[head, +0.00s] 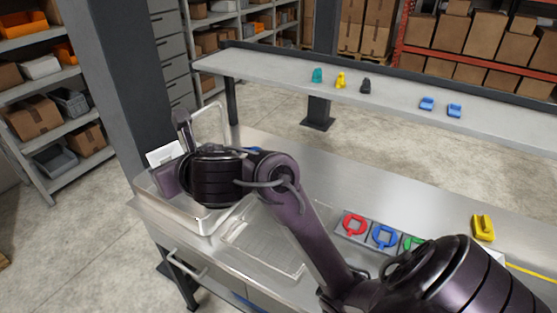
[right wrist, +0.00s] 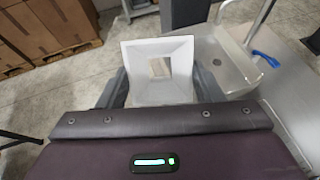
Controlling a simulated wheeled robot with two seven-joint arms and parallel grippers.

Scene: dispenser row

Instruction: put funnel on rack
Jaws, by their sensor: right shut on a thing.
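A white, square-mouthed funnel (right wrist: 157,70) is between the fingers of my right gripper (right wrist: 160,88), which is shut on it. In the head view the funnel (head: 163,155) shows as a small white patch by the right gripper (head: 172,168), above the left part of the steel basin (head: 205,222). My right wrist hides part of the basin and most of the funnel. A pale, gridded flat rack (head: 262,248) lies on the bench to the right of the basin, partly behind my right arm. My left gripper is not in view.
Red (head: 354,224), blue (head: 384,237) and green (head: 413,244) ring pieces sit in a row on the bench, with a yellow piece (head: 483,228) to their right. A tall arched tap (head: 224,112) rises behind the basin. A raised shelf (head: 285,75) holds small coloured pieces.

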